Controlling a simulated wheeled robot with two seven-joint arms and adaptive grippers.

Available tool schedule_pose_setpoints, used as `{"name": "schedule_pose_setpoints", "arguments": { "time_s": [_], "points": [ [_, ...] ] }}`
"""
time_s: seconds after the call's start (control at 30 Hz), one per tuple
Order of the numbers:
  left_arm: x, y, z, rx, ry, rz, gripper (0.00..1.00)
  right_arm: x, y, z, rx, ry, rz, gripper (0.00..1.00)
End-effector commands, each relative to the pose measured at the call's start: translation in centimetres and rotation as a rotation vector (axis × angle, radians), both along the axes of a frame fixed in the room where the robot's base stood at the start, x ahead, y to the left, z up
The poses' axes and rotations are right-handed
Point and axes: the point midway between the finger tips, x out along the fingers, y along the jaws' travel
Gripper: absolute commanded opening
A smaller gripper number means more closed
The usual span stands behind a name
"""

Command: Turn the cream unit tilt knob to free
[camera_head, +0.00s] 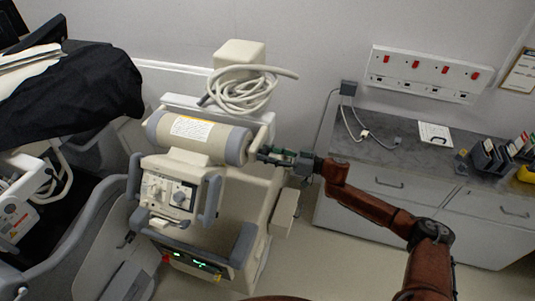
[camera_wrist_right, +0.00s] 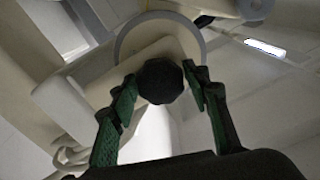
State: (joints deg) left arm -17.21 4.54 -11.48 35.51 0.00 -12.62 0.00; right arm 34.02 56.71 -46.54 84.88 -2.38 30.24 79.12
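The cream unit (camera_head: 215,215) stands at the centre of the head view, with a cream and grey cylinder (camera_head: 198,139) across its top. In the right wrist view the dark faceted tilt knob (camera_wrist_right: 160,82) sits in front of a cream and grey round end (camera_wrist_right: 165,30). My right gripper (camera_wrist_right: 161,88) has its green-padded fingers spread, one on each side of the knob. Small gaps seem to remain, though contact is hard to tell. In the head view my right gripper (camera_head: 270,155) reaches the cylinder's right end and hides the knob. My left gripper is not in view.
A coiled pale hose (camera_head: 243,92) lies on top of the unit. A grey-topped counter (camera_head: 385,150) with drawers stands at the right. A dark draped cover (camera_head: 75,98) lies over a cart at the left. Open floor shows between the unit and the counter.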

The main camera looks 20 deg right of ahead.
Motion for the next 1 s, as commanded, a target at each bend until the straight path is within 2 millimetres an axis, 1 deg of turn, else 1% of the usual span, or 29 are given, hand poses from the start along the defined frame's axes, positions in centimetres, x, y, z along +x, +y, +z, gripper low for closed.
{"name": "schedule_pose_setpoints", "arguments": {
  "time_s": [0.03,0.07,0.4,0.73,1.0],
  "points": [
    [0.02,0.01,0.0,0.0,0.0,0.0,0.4,-0.01,-0.02,0.01,0.0,0.0,0.0,0.39],
    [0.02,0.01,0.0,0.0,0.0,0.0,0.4,-0.01,-0.02,0.01,0.0,0.0,0.0,0.37],
    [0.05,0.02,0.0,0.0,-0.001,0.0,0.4,0.0,-0.05,0.01,0.0,0.0,-0.001,0.13],
    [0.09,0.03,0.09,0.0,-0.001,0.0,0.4,0.0,-0.07,0.01,-0.026,-0.038,-0.001,0.13],
    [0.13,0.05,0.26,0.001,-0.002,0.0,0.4,-0.02,-0.07,0.07,-0.121,-0.181,-0.001,0.13]
  ]
}}
